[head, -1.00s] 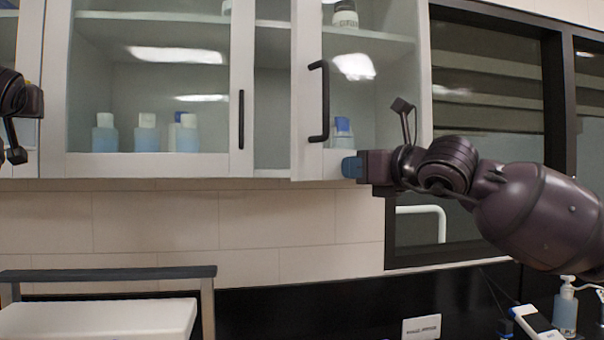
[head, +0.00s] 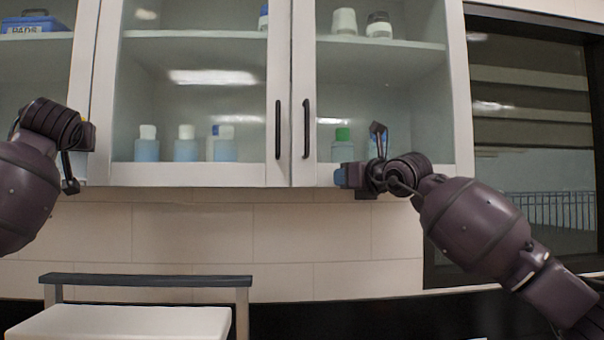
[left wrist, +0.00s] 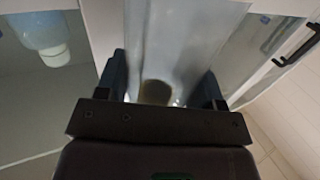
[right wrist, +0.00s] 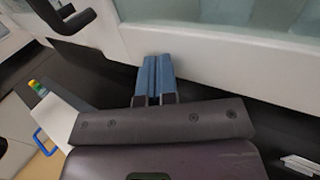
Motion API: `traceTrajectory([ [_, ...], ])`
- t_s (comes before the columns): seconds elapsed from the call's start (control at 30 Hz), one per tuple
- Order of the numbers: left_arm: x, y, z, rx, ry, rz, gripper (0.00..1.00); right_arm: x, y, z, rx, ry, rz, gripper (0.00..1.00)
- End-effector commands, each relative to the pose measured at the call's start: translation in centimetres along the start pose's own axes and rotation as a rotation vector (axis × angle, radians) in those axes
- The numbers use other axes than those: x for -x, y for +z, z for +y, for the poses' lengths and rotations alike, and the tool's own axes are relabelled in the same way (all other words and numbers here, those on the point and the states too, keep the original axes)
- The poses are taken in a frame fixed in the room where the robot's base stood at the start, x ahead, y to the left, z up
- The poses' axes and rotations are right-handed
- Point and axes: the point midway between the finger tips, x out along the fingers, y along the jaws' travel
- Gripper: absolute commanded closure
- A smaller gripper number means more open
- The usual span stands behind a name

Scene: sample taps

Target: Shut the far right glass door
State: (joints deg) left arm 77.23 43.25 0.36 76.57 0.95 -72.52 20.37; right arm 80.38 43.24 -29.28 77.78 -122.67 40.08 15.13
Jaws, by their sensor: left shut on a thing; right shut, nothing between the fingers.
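The far right glass door (head: 303,62) has a white frame and a black handle (head: 306,128). It looks flush with the cabinet front, its left edge close beside the neighbouring glass door (head: 278,62). My right gripper (head: 343,180) is shut and empty at the door's bottom rail. In the right wrist view its blue fingertips (right wrist: 156,62) are together at the rail's lower edge (right wrist: 215,55); contact is unclear. My left gripper (head: 75,160) is at the left cabinet front.
Bottles (head: 185,145) and jars (head: 379,25) stand on shelves behind the glass. A dark window (head: 530,130) is at the right. A white box-like top (head: 120,322) with a dark rail stands below. The tiled wall under the cabinets is clear.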

Motion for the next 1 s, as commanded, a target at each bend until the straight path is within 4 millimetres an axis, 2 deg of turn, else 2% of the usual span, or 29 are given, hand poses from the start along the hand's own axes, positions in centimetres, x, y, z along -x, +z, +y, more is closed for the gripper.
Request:
traceTrajectory([
  [0.1, 0.1, -0.3, -0.1, 0.001, 0.000, 0.002, 0.62, -1.0, 0.1, -0.4, -0.002, 0.001, -0.001, 1.00],
  [0.33, 0.2, -0.6, -0.1, 0.002, 0.000, 0.003, 0.62, -2.0, 0.1, -1.0, 0.000, -0.001, -0.002, 1.00],
  [1.0, 0.2, -0.7, -0.1, 0.002, 0.000, 0.004, 0.62, -1.9, 0.8, -1.4, 0.003, -0.007, -0.014, 1.00],
])
